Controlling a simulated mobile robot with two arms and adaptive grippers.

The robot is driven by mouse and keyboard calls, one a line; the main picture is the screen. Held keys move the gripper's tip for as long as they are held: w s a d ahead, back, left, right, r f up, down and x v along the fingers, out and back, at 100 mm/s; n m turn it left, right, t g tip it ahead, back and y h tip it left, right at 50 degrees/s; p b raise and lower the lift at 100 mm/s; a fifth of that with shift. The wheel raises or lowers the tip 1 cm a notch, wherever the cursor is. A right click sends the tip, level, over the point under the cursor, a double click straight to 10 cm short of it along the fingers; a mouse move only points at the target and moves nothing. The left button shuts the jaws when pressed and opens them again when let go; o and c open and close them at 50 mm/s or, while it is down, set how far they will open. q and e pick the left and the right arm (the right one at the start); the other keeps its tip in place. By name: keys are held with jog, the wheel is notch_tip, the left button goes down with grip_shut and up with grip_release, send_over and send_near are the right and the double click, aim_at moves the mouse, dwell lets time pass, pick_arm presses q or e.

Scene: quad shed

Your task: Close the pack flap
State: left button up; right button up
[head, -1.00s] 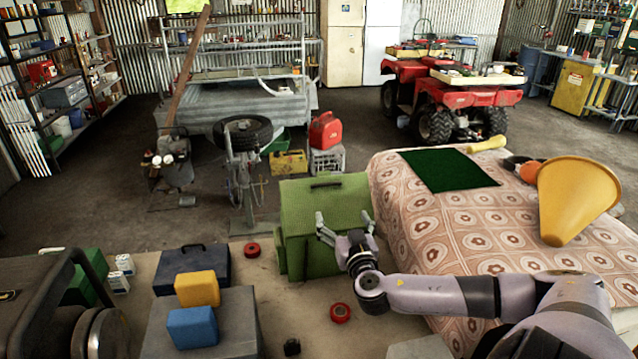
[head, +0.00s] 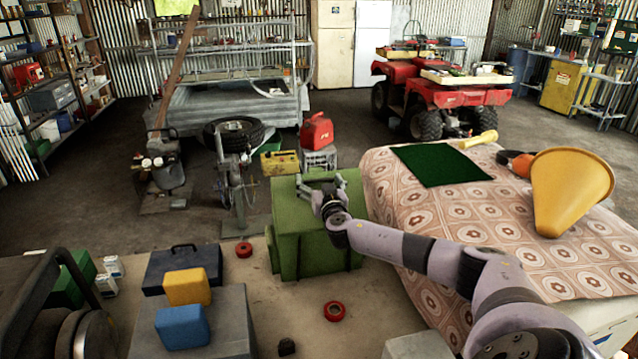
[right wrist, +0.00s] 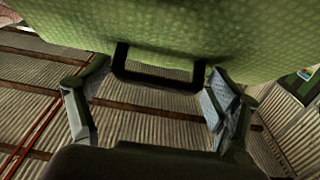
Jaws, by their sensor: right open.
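The green pack (head: 287,211) stands on the bench to the left of the patterned cloth. Its upper green panel, seemingly the flap, shows above the lower body; its exact tilt is hard to tell. My right gripper (head: 326,186) is at the top right of this panel, with its fingers spread. In the right wrist view, green fabric (right wrist: 190,28) fills the top, and a black handle (right wrist: 160,76) hangs from it between the open fingers of my right gripper (right wrist: 155,85). The fingers do not close on the handle. My left gripper is not in view.
The patterned cloth (head: 400,215) bears a dark green mat (head: 440,165) and a yellow cone (head: 570,190). Red rings (head: 334,311) lie near the pack. A blue box (head: 182,327) and a yellow box (head: 188,287) sit at left. Bare bench shows in front of the pack.

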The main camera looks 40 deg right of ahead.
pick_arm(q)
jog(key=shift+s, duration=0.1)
pick_arm(e)
jog(key=shift+w, duration=0.1)
jog(key=c, duration=1.4)
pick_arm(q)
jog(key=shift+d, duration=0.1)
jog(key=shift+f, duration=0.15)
pick_arm(e)
jog(key=shift+w, duration=0.1)
